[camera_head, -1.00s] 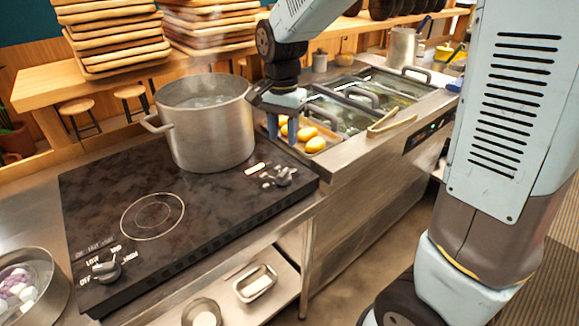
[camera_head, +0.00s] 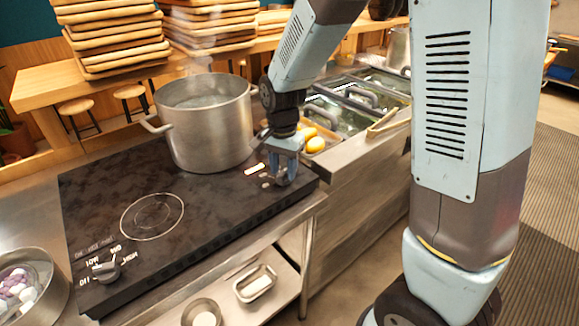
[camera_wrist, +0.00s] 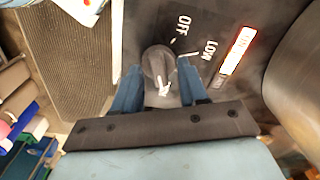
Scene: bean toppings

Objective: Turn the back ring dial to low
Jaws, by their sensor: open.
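The back ring dial (camera_wrist: 159,66) is a grey round knob with a white mark, seen in the wrist view between my two blue fingers. The mark points down the picture, away from the OFF (camera_wrist: 183,24) and LOW (camera_wrist: 210,48) labels. My gripper (camera_head: 284,180) is open and lowered over the dial at the right end of the black cooktop (camera_head: 215,205). In the head view the gripper mostly hides the dial. The fingers stand on both sides of the knob; I cannot tell if they touch it.
A large steel pot (camera_head: 208,125) stands on the back ring, close left of my gripper. A lit red-white indicator (camera_wrist: 238,50) is beside the dial. A second dial (camera_head: 106,270) is at the cooktop's front left. Fryer baskets (camera_head: 345,100) are to the right.

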